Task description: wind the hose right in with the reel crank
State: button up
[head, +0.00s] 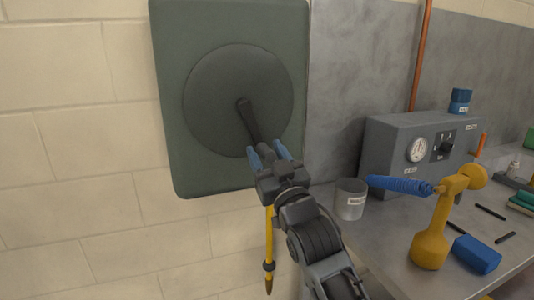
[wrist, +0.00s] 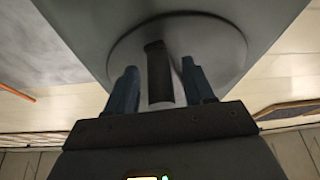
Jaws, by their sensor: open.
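The hose reel (head: 175,150) is a grey-green wall box with a round disc (head: 215,85) on its front. A dark crank (head: 247,117) runs from the disc's hub down and slightly right. My gripper (head: 268,152) is at the crank's lower end, its blue fingers apart. In the wrist view the crank (wrist: 157,65) stands between the two open fingers (wrist: 160,78), with a gap on each side. The yellow hose (head: 269,225) hangs below the reel, partly hidden behind my gripper, with a dark collar and a tip at its lower end.
The block wall left of the reel is bare.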

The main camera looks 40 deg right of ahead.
grip_shut()
dwell(0.3)
jog(key=shift+a+f+b, duration=0.15)
jog(key=shift+b, duration=0.35)
